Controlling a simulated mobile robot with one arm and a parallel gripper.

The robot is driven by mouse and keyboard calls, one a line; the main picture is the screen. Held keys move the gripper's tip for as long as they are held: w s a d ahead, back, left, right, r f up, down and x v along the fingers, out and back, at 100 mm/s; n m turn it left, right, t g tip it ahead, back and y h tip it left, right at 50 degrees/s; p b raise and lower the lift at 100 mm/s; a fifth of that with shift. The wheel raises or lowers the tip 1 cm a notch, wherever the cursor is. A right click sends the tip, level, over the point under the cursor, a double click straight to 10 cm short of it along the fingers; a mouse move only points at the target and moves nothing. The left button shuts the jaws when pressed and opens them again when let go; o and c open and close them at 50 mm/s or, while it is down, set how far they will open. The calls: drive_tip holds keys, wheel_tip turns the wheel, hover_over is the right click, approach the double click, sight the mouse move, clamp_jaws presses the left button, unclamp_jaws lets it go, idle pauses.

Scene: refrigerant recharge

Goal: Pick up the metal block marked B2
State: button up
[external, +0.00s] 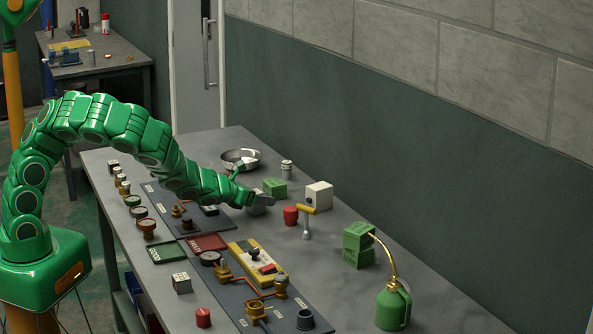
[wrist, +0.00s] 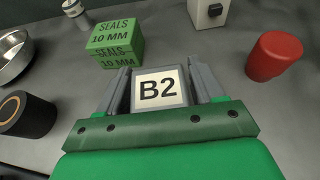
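The metal block marked B2 (wrist: 159,88) is a light grey cube with a cream label on top. In the wrist view it sits between the two grey fingers of my gripper (wrist: 160,85), one on each side. The fingers lie very close to its sides, and I cannot tell whether they press on it. In the external view my green arm reaches over the bench, with my gripper (external: 262,197) low at the bench top. The B2 block is mostly hidden there by the gripper.
A green SEALS 10 MM box (wrist: 115,42) stands just beyond the left finger. A red cylinder (wrist: 274,56) is to the right, and a white box (wrist: 209,12) behind. A dark cylinder (wrist: 27,114) and a metal bowl (external: 241,158) are to the left. The bench (external: 345,285) has bare room at front right.

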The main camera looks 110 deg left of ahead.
clamp_jaws()
drive_tip(key=shift+r, duration=0.1)
idle(0.3)
